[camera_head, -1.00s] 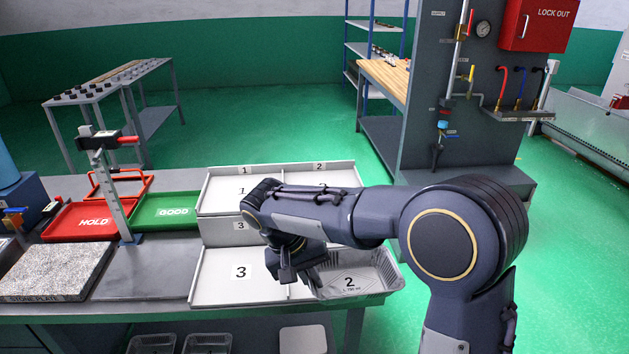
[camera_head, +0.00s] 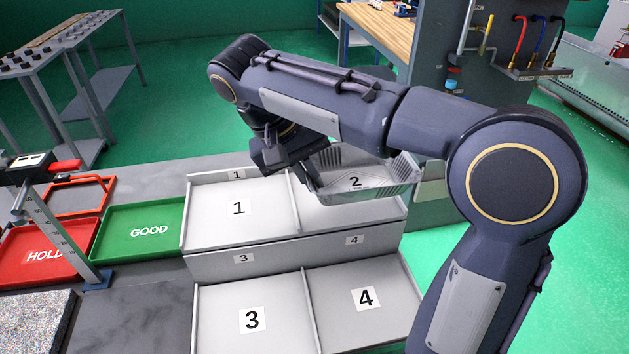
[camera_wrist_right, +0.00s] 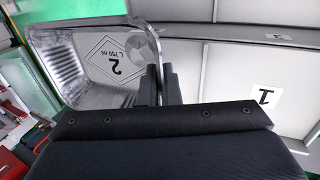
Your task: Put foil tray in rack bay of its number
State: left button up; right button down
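The foil tray (camera_head: 372,172), a shiny rectangular dish marked 2, hangs above the back right bay of the rack. In the right wrist view the tray (camera_wrist_right: 95,45) is at the left, its wall between the fingers. My right gripper (camera_head: 312,178) is shut on the tray's left wall; the fingers also show in the right wrist view (camera_wrist_right: 158,85). The rack (camera_head: 290,262) is light grey with two tiers. Bay 1 is back left, bays 3 and 4 are in front; all three look empty. The back right bay (camera_head: 345,215) is partly hidden by the tray and arm. My left gripper is not in view.
A green GOOD tray (camera_head: 135,245) and a red HOLD tray (camera_head: 25,258) lie left of the rack. A height gauge (camera_head: 60,220) stands in front of them. A grey panel with pipes (camera_head: 440,60) stands behind at the right.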

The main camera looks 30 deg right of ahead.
jog(key=w, duration=0.1)
jog(key=w+d+f, duration=0.1)
jog(key=w, duration=0.1)
jog(key=w+f, duration=0.1)
jog(key=shift+w+d+p, duration=0.2)
jog(key=shift+d+p, duration=0.15)
send_over(314, 198)
jog(key=a, duration=0.2)
notch_tip(314, 198, down, 5)
jog(key=shift+d+f, duration=0.15)
jog(key=shift+f, duration=0.05)
jog(key=shift+w+d+f, duration=0.1)
jog(key=shift+w+f, duration=0.05)
jog(key=shift+f, duration=0.15)
notch_tip(314, 198, down, 3)
jog(key=shift+w+f, duration=0.15)
jog(key=shift+f, duration=0.15)
jog(key=shift+f, duration=0.15)
jog(key=c, duration=1.6)
grip_release()
